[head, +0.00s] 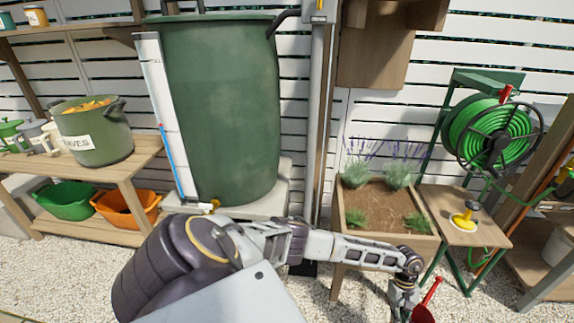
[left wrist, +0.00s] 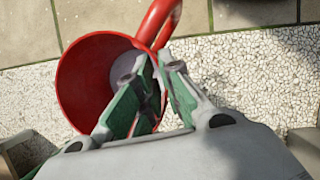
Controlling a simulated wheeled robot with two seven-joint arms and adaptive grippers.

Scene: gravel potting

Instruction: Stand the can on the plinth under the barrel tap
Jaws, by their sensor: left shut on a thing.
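A red can (left wrist: 80,80) with a looped handle (left wrist: 168,18) fills the upper left of the left wrist view, its open mouth facing the camera. My left gripper (left wrist: 157,65) is shut on the can at its handle side; the fingers hide the exact contact. In the head view the left gripper (head: 405,302) is low at the right, with part of the red can (head: 424,312) beside it at the bottom edge. My arm hides the area below the tap. My right gripper is not in view.
The barrel stands on a pale slab (head: 272,196). A wooden planter (head: 388,205) with lavender stands behind my left forearm. A small table (head: 465,232) and green hose reel (head: 492,130) are at right, shelves (head: 142,158) at left. Gravel covers the ground.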

